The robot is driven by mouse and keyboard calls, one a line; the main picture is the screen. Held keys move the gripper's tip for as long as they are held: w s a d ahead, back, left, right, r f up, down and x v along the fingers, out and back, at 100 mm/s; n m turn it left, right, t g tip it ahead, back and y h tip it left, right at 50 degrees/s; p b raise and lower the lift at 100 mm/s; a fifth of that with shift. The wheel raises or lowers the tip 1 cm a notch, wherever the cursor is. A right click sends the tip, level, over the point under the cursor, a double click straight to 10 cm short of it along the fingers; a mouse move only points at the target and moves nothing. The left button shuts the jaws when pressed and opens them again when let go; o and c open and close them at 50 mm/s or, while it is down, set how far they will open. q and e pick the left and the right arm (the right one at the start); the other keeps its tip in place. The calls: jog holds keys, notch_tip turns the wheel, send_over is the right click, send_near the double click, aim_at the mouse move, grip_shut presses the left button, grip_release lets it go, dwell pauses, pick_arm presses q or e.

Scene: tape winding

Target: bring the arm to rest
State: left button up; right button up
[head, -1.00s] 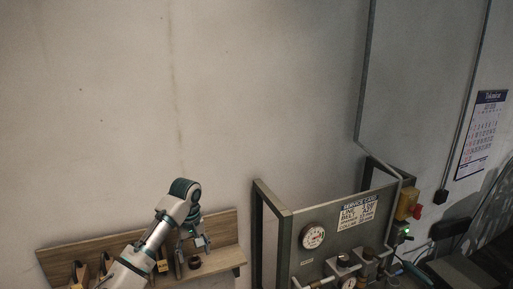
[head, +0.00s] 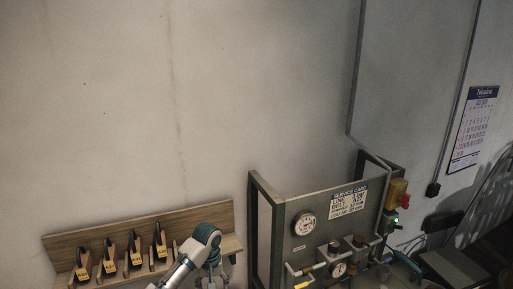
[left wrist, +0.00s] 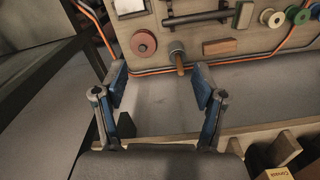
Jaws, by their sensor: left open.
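My left arm (head: 186,262) comes in from the bottom of the head view, in front of the right part of a wooden wall rack (head: 140,228). Its elbow-like joint is bent and the part beyond points down. In the left wrist view my left gripper (left wrist: 159,82) is open, with its two blue-and-grey fingers apart and nothing between them. It is over a grey surface (left wrist: 250,88). A mallet-like tool with a wooden handle (left wrist: 179,66) shows beyond the fingertips, apart from them as far as I can tell. My right gripper is not in view.
Several dark tools with yellow tags (head: 134,250) stand on the rack. A metal frame with a gauge (head: 304,224), service card (head: 347,202) and pipes stands to the right. In the wrist view, a red disc (left wrist: 143,42) and a dark bar (left wrist: 196,17) are at the top.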

pick_arm(q)
jog(key=s+d+f+m+t+h, duration=0.15)
jog(key=s+d+f, duration=0.25)
jog(key=s+f, duration=0.55)
jog(key=s+d+f+m+g+h, duration=0.1)
jog(key=s+d+f+m, duration=0.25)
jog(key=s+f, duration=0.65)
jog(key=s+a+f+n+t+y, duration=0.1)
jog(key=s+a+f+t, duration=0.15)
jog(key=s+a, duration=0.6)
jog(key=s+a+f+t+y, duration=0.1)
jog(key=s+a+f, duration=0.4)
jog(key=s, duration=0.6)
jog(key=s+a+f+g+b, duration=0.1)
jog(key=s+f+b, duration=0.1)
jog(key=f, duration=1.4)
jog(key=s+f+g+b, duration=0.1)
jog(key=f+b, duration=0.2)
jog(key=f, duration=1.3)
jog(key=s+a+f+b, duration=0.2)
jog(key=s+a+f, duration=0.1)
jog(key=s+f, duration=1.3)
jog(key=shift+s+f+g+b, duration=0.2)
jog(key=shift+s+g+b, duration=0.15)
jog(key=shift+s+g, duration=0.05)
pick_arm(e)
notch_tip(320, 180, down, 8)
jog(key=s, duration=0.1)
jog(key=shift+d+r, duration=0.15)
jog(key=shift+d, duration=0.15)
